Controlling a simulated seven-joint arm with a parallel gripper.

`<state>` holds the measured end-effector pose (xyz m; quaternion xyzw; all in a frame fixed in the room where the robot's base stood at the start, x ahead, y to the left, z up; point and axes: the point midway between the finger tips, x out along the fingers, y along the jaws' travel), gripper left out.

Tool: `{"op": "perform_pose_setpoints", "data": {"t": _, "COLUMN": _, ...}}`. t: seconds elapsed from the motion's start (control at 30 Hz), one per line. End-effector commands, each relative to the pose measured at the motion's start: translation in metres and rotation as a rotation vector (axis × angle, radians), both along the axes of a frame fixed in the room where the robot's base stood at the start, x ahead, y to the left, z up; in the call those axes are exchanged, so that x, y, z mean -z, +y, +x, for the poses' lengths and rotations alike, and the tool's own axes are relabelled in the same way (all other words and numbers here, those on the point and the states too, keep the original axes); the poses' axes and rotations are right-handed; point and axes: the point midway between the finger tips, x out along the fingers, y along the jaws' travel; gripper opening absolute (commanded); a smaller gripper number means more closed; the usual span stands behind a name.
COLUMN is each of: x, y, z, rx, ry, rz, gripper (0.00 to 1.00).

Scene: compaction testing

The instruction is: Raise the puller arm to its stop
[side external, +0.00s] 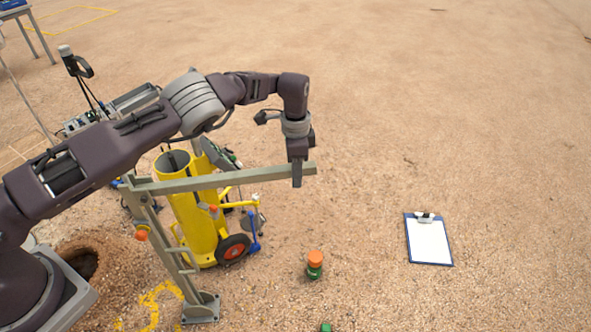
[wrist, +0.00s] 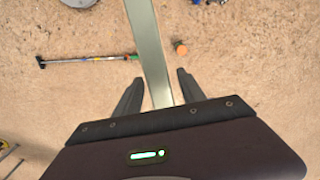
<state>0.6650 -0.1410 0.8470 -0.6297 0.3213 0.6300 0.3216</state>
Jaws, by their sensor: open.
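The puller arm is a long grey-green bar (side external: 225,181), roughly level and rising slightly to the right. It joins a grey post (side external: 170,250) on a foot plate at the left. My gripper (side external: 297,182) points down at the bar's right end, with a finger in front of the bar. In the wrist view the bar (wrist: 148,50) runs down between the two open fingers of my gripper (wrist: 157,88). The bar's end is hidden under the gripper body there.
A yellow cylinder on wheels (side external: 190,215) stands behind the bar. A hole (side external: 82,262) lies left of the post. An orange-topped green object (side external: 315,264) stands on the ground in front, and a clipboard (side external: 428,240) lies at right. The sandy ground beyond is clear.

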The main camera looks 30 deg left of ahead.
Motion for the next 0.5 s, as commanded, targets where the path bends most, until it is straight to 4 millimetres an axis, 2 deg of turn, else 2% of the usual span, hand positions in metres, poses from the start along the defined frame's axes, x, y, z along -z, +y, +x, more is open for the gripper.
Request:
{"op": "perform_pose_setpoints", "data": {"t": 0.23, "x": 0.001, "y": 0.0001, "z": 0.0003, "rx": -0.001, "ry": -0.001, "rz": 0.0, "gripper": 0.45}}
{"op": "perform_pose_setpoints", "data": {"t": 0.47, "x": 0.0008, "y": 0.0001, "z": 0.0003, "rx": -0.001, "ry": -0.001, "rz": 0.0, "gripper": 0.0}}
{"op": "perform_pose_setpoints", "data": {"t": 0.5, "x": 0.0007, "y": 0.0001, "z": 0.0003, "rx": -0.001, "ry": -0.001, "rz": 0.0, "gripper": 0.0}}
